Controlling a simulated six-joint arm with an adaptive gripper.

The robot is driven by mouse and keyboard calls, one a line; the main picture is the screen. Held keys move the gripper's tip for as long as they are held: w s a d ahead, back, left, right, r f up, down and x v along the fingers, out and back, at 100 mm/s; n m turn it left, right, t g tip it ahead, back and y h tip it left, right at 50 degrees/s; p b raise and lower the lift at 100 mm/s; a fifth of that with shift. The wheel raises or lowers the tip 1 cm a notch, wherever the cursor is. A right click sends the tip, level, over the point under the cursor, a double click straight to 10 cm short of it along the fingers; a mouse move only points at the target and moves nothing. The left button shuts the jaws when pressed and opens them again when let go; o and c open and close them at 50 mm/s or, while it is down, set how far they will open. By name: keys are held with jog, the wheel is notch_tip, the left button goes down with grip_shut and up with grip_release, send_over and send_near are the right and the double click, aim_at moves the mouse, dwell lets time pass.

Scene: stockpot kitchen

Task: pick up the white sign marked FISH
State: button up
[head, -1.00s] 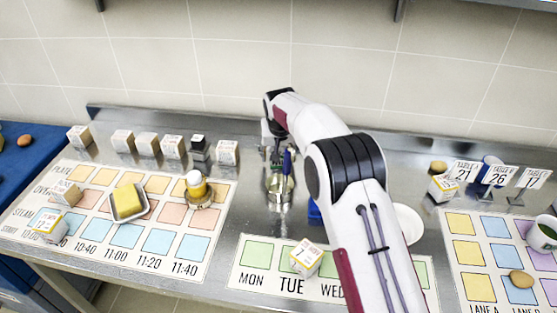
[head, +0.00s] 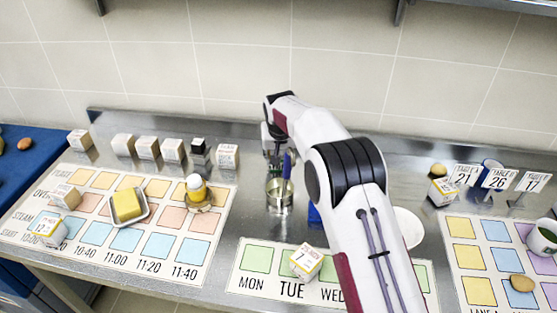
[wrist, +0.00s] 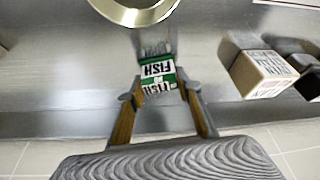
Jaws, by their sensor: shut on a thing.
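The white FISH sign (wrist: 158,70) has green bands and shows in the wrist view between my two fingers, its lettering upside down there. My gripper (wrist: 160,95) is shut on the sign, one finger on each side. In the head view my gripper (head: 275,150) is behind the metal pot, near the back of the counter. I cannot make out the sign there.
A lettered block (head: 227,157) stands to the left. Table signs (head: 499,178) stand at the right.

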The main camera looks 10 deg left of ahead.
jog(key=shift+r, duration=1.4)
jog(key=shift+d+r, duration=0.35)
jog(key=shift+d, duration=0.05)
jog(key=d, duration=1.7)
jog(key=shift+d, duration=0.1)
